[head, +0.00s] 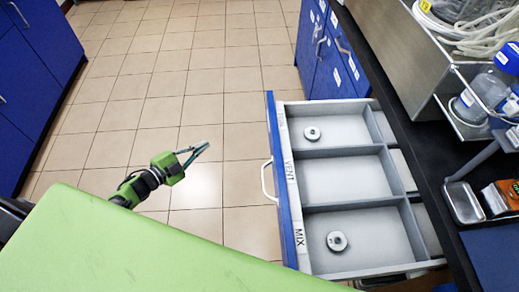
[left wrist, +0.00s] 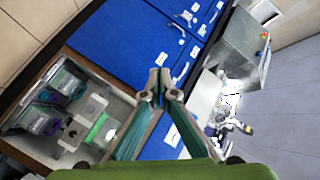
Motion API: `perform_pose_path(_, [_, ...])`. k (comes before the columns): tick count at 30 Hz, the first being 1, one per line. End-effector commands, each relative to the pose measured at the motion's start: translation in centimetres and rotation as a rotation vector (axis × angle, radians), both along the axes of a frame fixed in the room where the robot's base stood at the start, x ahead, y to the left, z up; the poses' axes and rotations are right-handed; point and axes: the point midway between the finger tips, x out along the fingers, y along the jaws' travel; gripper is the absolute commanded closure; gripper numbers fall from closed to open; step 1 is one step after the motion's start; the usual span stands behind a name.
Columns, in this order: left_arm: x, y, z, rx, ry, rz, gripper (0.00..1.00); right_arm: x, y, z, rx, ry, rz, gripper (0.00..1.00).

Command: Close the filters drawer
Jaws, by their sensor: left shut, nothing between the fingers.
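The filters drawer (head: 287,190) stands pulled out of the dark-topped bench in the head view, with a blue front and a white handle (head: 267,180). Its grey tray has compartments, with labels reading VENT and MIX along the front edge. My right gripper is not visible.
The bench top (head: 425,150) carries a steel unit (head: 395,45), tubing, a blue-capped bottle (head: 468,105) and a small metal tray (head: 463,202). Blue cabinets (head: 35,70) stand at the left. Open tiled floor lies between them and the drawer.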

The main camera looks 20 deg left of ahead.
Motion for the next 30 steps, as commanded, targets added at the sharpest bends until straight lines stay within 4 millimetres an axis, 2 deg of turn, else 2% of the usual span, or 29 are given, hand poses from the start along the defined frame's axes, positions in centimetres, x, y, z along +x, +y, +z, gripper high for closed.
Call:
perform_pose_path(1, [1.3, -0.6, 1.3, 0.053, -0.112, -0.115, 1.0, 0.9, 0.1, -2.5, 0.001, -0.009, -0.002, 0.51])
perform_pose_path(3, [1.7, -2.1, 4.8, 0.114, -0.245, -0.269, 1.0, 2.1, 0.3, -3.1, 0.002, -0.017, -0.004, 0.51])
perform_pose_path(6, [0.7, -4.3, 8.4, 0.196, -0.397, -0.473, 1.0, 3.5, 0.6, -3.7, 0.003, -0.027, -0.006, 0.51])
perform_pose_path(9, [-1.1, -5.9, 10.7, 0.256, -0.502, -0.636, 1.0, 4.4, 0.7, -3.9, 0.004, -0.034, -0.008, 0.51])
perform_pose_path(13, [-3.0, -7.0, 12.1, 0.303, -0.575, -0.772, 1.0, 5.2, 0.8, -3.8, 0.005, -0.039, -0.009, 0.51])
perform_pose_path(17, [-3.7, -7.7, 12.8, 0.319, -0.601, -0.825, 1.0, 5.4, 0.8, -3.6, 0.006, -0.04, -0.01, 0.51])
perform_pose_path(23, [-2.7, -10.2, 13.1, 0.318, -0.606, -0.827, 1.0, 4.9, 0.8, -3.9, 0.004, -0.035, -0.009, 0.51])
perform_pose_path(30, [-0.7, -15.1, 13.2, 0.316, -0.607, -0.825, 1.0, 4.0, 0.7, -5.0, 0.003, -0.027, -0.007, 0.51])
